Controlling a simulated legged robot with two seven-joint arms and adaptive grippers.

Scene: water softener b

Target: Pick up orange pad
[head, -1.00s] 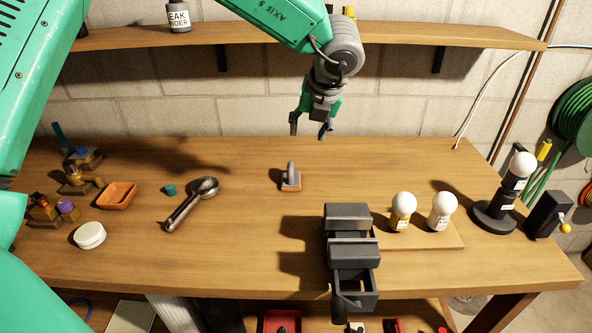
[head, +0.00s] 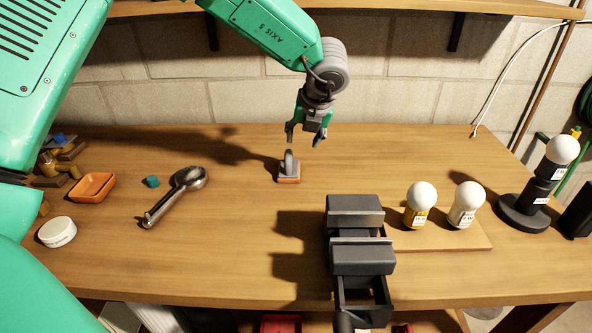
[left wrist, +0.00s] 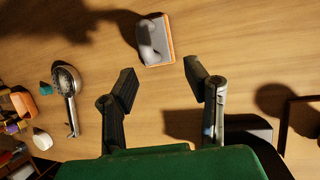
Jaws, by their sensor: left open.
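The orange pad (head: 289,179) is a thin orange layer under a small grey block with an upright grey handle. It lies on the wooden table (head: 240,225), near the middle toward the back. In the left wrist view the pad (left wrist: 171,40) shows as an orange edge along the grey block, just beyond the fingertips. My left gripper (head: 305,140) is open and empty, above the table and a little right of and above the pad in the head view. Its two fingers also show in the left wrist view (left wrist: 160,80), apart, with bare wood between them. My right gripper is not in view.
A black vise (head: 356,258) stands in front of the pad, to its right. Light bulbs (head: 420,198) stand on a wooden board to the right. A metal scoop-like tool (head: 172,200), an orange tray (head: 91,187) and a white round tin (head: 57,232) lie left. Table around the pad is clear.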

